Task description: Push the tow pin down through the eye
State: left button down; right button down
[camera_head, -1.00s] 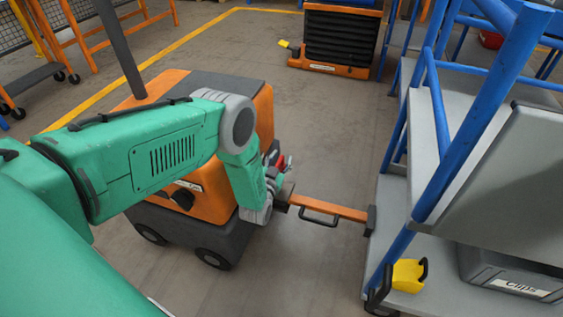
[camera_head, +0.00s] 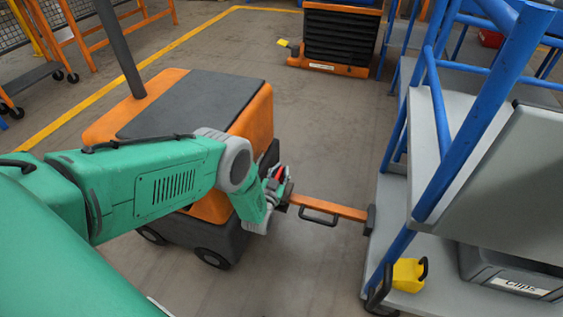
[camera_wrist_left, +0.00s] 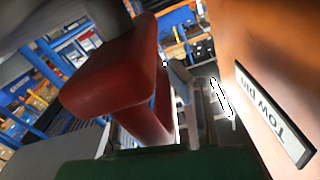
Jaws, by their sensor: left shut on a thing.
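The tow pin has a red T-shaped handle; a little red shows beside my left gripper (camera_head: 276,187) in the head view, and the handle (camera_wrist_left: 125,75) fills the left of the wrist view. My left gripper is shut on the tow pin at the front of the orange tug (camera_head: 253,120). The orange tow bar (camera_head: 335,209) with a dark handle runs from there to the blue-framed trolley (camera_head: 425,205). The eye and the pin's lower end are hidden, so I cannot tell how deep the pin sits. My right gripper is out of view.
A label reading "TOW PIN" (camera_wrist_left: 273,115) is on an orange face close to the gripper. A yellow item (camera_head: 408,274) and a grey "Clips" box (camera_head: 515,275) sit on the trolley's lower shelf. Floor (camera_head: 325,130) is clear behind the bar.

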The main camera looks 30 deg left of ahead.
pick_arm(q)
jog(key=shift+s+a+f, duration=0.15)
jog(key=shift+s+f, duration=0.05)
jog(key=shift+f, duration=0.85)
jog(key=c, duration=1.6)
grip_release()
jog(key=shift+f, duration=0.1)
jog(key=v, duration=1.2)
